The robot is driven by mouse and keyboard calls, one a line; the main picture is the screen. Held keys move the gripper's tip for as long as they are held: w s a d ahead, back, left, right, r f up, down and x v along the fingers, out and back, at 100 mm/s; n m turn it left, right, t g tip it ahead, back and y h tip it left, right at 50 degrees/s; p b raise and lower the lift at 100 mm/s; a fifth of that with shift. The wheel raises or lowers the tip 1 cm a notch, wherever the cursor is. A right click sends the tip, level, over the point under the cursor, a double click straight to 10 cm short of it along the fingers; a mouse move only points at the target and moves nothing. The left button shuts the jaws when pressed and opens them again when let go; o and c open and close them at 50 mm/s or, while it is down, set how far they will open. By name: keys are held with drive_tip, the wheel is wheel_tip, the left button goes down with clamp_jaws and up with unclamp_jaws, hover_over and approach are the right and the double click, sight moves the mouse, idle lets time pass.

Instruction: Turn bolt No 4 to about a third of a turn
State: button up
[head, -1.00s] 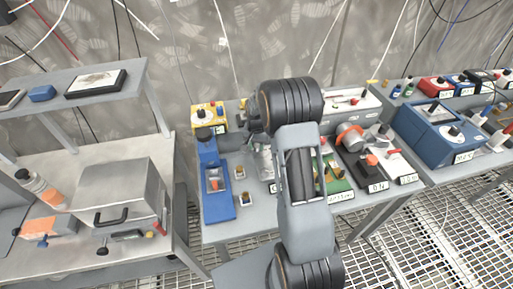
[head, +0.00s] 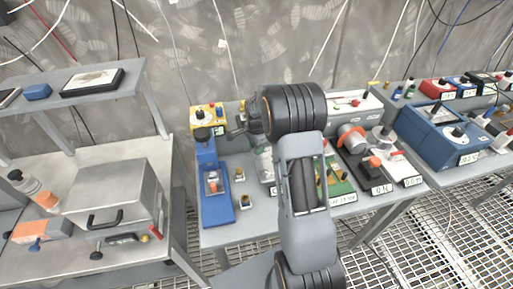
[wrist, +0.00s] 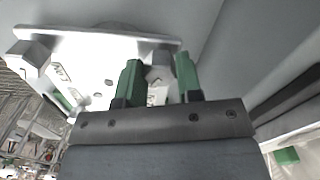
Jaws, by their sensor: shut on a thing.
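In the wrist view, my gripper (wrist: 158,80) has its two green fingers around a grey bolt head (wrist: 159,73) on a light metal plate (wrist: 105,48). The fingers are shut on this bolt. The label beside it is partly hidden by a finger, and I cannot read its number. In the head view, my arm covers the gripper and the held bolt.
A blue device (head: 217,207) and two small switches stand left of my arm on the grey table. A green board (head: 341,186) and dark boxes with knobs stand right of it. A metal case (head: 108,196) sits on the left table.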

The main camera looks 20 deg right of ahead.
drive_tip(key=shift+m, duration=0.5)
drive_tip(key=o, duration=0.9)
drive_tip(key=shift+o, duration=0.2)
wheel_tip(320, 180, up, 14)
drive_tip(key=shift+b, duration=0.4)
drive_tip(key=shift+f, duration=0.1)
